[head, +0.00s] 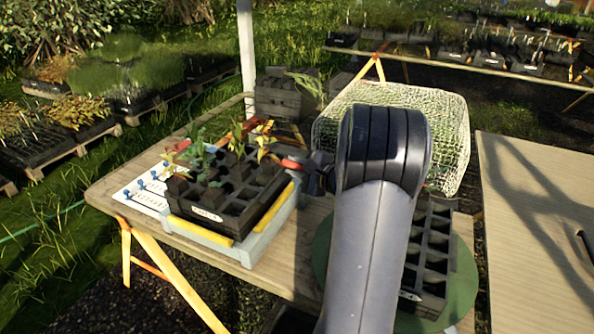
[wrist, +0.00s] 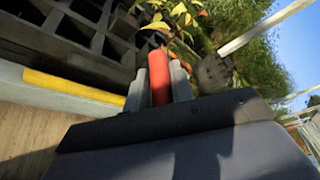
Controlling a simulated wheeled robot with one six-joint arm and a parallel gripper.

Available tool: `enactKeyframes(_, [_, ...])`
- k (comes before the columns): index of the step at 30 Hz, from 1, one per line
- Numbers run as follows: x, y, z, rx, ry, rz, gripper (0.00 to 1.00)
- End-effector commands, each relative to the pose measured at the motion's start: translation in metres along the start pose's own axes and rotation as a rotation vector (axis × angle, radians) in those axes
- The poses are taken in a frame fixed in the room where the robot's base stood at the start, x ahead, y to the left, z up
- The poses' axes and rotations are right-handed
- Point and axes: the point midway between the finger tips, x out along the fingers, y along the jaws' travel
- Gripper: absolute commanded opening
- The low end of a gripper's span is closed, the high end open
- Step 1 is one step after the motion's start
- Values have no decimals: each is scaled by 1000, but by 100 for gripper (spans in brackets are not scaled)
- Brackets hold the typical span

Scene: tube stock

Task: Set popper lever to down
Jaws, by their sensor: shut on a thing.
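The red popper lever (head: 291,164) sticks out at the right side of the light-grey popper (head: 212,243), near its back right corner. My gripper (head: 308,170) is at the lever, with my arm hiding part of it from the head camera. In the wrist view, the red lever (wrist: 160,78) sits between the two grey fingers of my gripper (wrist: 159,88), which are shut on it. A black cell tray (head: 250,222) with several seedlings rests on the popper, between yellow strips (head: 277,208). Whether the lever is up or down is hard to tell.
A white card with blue pins (head: 140,193) lies left of the popper on the wooden table (head: 103,198). Right of my arm, another black tray (head: 432,250) stands on a green disc (head: 462,285). A mesh cover (head: 452,125) and dark crates (head: 277,98) stand behind.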

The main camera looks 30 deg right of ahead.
Motion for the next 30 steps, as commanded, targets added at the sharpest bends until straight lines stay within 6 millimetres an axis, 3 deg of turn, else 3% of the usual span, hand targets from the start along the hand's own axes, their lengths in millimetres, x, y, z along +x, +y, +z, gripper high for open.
enactKeyframes(3, [0,15,0,-40,-2,-18,0])
enactKeyframes(30, [-7,85,17,-343,-2,-143,0])
